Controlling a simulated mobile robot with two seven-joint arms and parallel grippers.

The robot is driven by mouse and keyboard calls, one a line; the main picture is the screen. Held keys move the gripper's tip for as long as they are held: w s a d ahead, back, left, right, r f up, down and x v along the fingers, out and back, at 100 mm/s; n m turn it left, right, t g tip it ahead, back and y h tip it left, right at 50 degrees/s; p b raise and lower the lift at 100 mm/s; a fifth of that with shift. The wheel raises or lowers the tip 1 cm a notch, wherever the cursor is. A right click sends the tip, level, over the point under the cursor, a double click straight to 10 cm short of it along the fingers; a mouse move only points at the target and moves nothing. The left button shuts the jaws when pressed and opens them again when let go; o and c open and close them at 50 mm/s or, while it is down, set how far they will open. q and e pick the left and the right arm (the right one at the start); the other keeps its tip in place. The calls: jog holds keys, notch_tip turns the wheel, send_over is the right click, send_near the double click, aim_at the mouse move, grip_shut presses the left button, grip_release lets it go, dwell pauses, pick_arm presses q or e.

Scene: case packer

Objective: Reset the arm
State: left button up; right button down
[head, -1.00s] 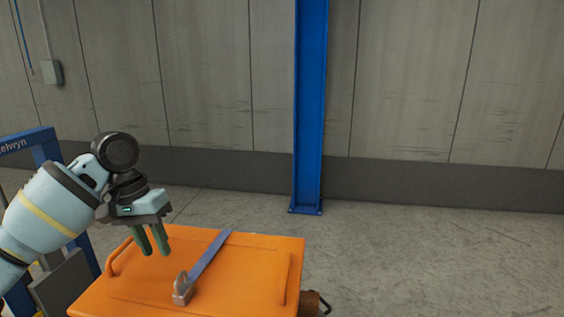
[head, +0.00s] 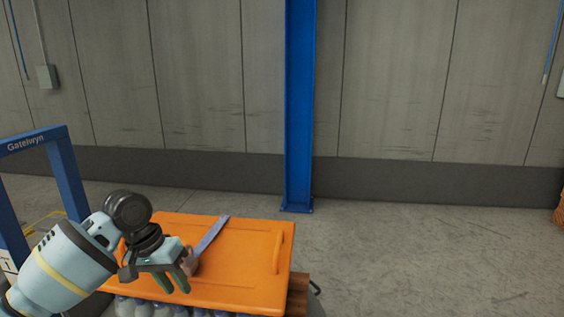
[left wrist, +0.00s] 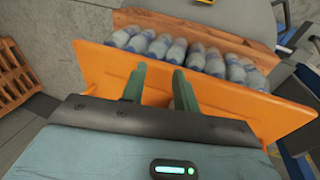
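My left gripper (head: 174,284) is low over the near left part of an orange panel (head: 240,270) in the head view. Its two green fingers are apart, and the left wrist view (left wrist: 160,74) shows nothing held between them. The orange panel (left wrist: 105,68) lies beyond the fingers there; I cannot tell whether they touch it. My right gripper is not in view.
Several bottles (left wrist: 205,58) with blue caps stand in rows by the panel. A blue frame (head: 66,175) marked "Gatelwyn" stands at left. A blue column (head: 298,110) stands against the grey wall.

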pick_arm(q)
jog(key=s+d+f+t+h, duration=0.1)
jog(key=s+d+f, duration=0.2)
jog(key=f, duration=0.5)
jog(key=s+d+f+t, duration=0.2)
jog(key=s+d+f, duration=0.1)
jog(key=f, duration=0.5)
jog(key=s+d+f+t+h, duration=0.1)
jog(key=s+d+f, duration=0.1)
jog(key=f, duration=0.5)
jog(key=s+a+f+t+y, duration=0.1)
jog(key=s+a+f, duration=0.1)
jog(key=s, duration=0.5)
jog(key=s+a+f+t+y, duration=0.1)
jog(key=s+f, duration=0.3)
jog(key=s, duration=0.4)
jog(key=s+a+f+t+y, duration=0.1)
jog(key=s+a+f+t, duration=0.2)
jog(key=s, duration=0.5)
jog(key=shift+f, duration=0.1)
